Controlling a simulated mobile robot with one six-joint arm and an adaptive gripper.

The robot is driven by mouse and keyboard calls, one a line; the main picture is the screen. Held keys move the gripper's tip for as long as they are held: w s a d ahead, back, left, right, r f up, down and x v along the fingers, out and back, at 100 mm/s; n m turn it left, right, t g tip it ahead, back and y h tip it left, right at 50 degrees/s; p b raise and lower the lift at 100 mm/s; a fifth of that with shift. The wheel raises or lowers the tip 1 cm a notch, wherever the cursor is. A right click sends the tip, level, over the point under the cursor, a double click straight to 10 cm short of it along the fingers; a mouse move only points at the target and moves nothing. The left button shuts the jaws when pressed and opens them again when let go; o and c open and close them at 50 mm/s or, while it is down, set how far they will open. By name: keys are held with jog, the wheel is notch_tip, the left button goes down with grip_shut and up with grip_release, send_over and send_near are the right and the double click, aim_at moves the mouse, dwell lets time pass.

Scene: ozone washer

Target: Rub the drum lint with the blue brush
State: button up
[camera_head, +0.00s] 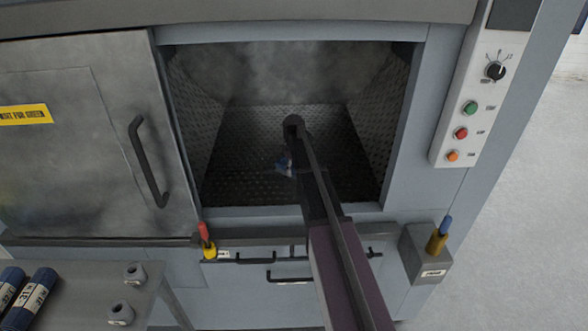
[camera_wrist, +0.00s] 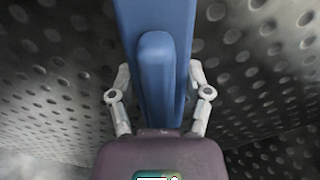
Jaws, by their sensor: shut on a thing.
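My gripper (camera_wrist: 160,88) is shut on a long blue piece, the blue brush (camera_wrist: 155,20), in the wrist view. Its fingers show on both sides of the blue body. Bristles are not visible there. In the head view my arm reaches through the opening into the drum (camera_head: 230,180), whose walls are dark, perforated metal. A small blue and pale patch, apparently the brush (camera_head: 284,164) and gripper, shows low in the drum beside my wrist. My arm hides part of it. I cannot make out the lint clearly, nor whether the brush touches the drum surface.
The washer door (camera_head: 90,130) with a black handle stands left of the opening. A control panel (camera_head: 470,110) is at right. A red-handled piece (camera_head: 204,231) and a blue-handled piece (camera_head: 445,225) stand below. A side table (camera_head: 85,295) holds blue rolls at lower left.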

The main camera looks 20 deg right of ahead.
aim_at(256, 174)
jog(key=shift+w+a+f, duration=0.1)
jog(key=shift+w+a, duration=0.15)
jog(key=shift+a, duration=0.6)
jog(key=shift+w+a, duration=0.25)
jog(key=shift+a, duration=0.55)
jog(key=shift+a, duration=0.15)
jog(key=shift+w+a, duration=0.35)
jog(key=shift+a, duration=0.5)
jog(key=shift+w+a, duration=0.3)
jog(key=shift+a, duration=0.5)
jog(key=shift+w+a, duration=0.25)
jog(key=shift+a, duration=0.65)
jog(key=shift+w+a, duration=0.25)
jog(key=shift+a, duration=0.65)
jog(key=shift+a, duration=0.1)
jog(key=shift+w+a, duration=0.35)
jog(key=shift+a, duration=0.5)
jog(key=shift+w+a, duration=0.3)
jog(key=shift+a, duration=0.55)
jog(key=shift+w+d, duration=0.4)
jog(key=shift+w, duration=0.45)
